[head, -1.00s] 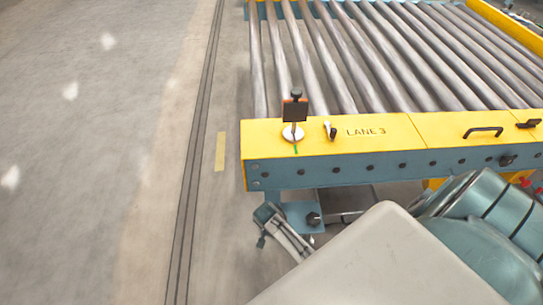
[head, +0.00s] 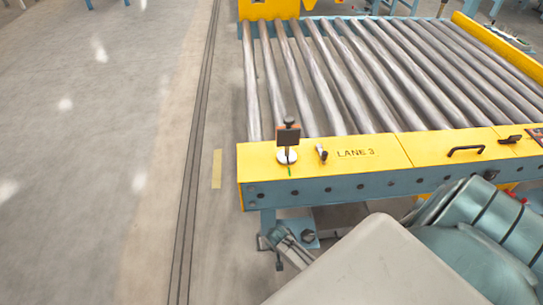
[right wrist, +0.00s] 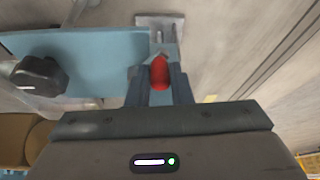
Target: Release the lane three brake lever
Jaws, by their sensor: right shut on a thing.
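In the right wrist view my right gripper (right wrist: 160,88) is shut on a red grip (right wrist: 160,72), whose rounded end shows between the two fingers. It is beside a blue plate with a black knob (right wrist: 39,76). In the head view the blue plate with the knob (head: 308,236) is under the front left corner of the conveyor marked LANE 3 (head: 356,153). The red grip does not show there, and my grey arm link covers much of the area. How the lever is fixed is hidden. My left gripper is in neither view.
The yellow front rail (head: 265,158) of the roller conveyor carries a small post with a dark plate (head: 288,136), a short black-tipped handle (head: 321,153) and a black pull handle (head: 465,150). Open concrete floor (head: 90,150) lies to the left.

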